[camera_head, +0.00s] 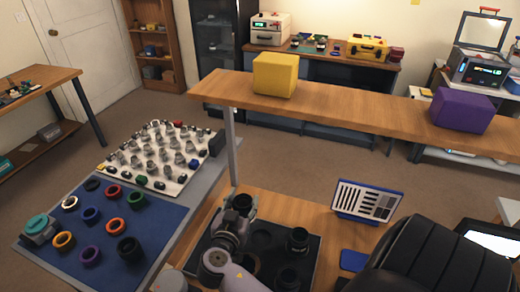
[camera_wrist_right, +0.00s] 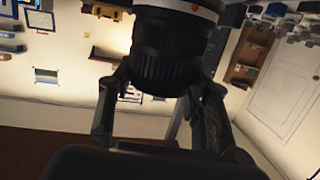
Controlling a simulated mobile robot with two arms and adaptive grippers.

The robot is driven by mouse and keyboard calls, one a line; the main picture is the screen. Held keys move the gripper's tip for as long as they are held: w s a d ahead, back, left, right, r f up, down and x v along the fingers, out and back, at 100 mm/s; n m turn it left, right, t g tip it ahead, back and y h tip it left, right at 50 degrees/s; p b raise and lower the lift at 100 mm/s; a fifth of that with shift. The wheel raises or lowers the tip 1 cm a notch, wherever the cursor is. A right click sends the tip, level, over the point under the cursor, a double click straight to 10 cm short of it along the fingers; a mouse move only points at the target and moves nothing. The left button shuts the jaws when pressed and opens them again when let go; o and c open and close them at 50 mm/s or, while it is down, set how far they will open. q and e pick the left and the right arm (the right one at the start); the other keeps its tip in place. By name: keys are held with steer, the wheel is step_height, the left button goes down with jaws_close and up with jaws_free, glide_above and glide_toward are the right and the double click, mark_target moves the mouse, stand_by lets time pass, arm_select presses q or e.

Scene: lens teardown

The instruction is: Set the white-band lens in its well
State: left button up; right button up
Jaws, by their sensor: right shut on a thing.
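The white-band lens (camera_wrist_right: 168,50) is a black ribbed barrel with a pale band and a small red mark near the top of the right wrist view. My right gripper (camera_wrist_right: 158,85) is shut on it, a finger on each side. In the head view, my right gripper (camera_head: 236,214) holds the black lens (camera_head: 243,202) above the far left part of the dark tray (camera_head: 312,243); its white band cannot be made out there. The tray has round wells (camera_head: 262,240), partly hidden by my arm. My left gripper is not in view.
Two black lenses, one farther back (camera_head: 298,240) and one nearer (camera_head: 288,277), stand in the tray. A test chart (camera_head: 367,200) stands to its right. A blue mat (camera_head: 150,215) with coloured rings lies left. A raised wooden shelf (camera_head: 350,105) with yellow and purple blocks runs behind.

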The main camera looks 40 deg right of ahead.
steer(key=s+d+r+m+g+h, duration=0.35)
steer(key=m+g, duration=0.25)
steer(key=g, duration=0.2)
steer(key=shift+s+a+f+m+g+y+b, duration=0.15)
steer(key=shift+f+m+g+b, duration=0.25)
steer(key=shift+f+b, duration=1.05)
steer(key=shift+s+a+f+m+g+y+b, duration=0.2)
steer(key=shift+f+g+b, duration=0.25)
steer(key=shift+f, duration=1.85)
steer(key=shift+s+a+f+m+g+b, duration=0.1)
steer(key=shift+s+f+m+g+b, duration=0.25)
steer(key=shift+f+b, duration=1.1)
steer(key=shift+w+f+p, duration=0.1)
steer(key=shift+f+p, duration=0.35)
steer(key=shift+p, duration=0.1)
steer(key=shift+f+b, duration=0.45)
steer(key=shift+b, duration=0.05)
steer(key=o, duration=1.5)
step_height(320, 180, up, 10)
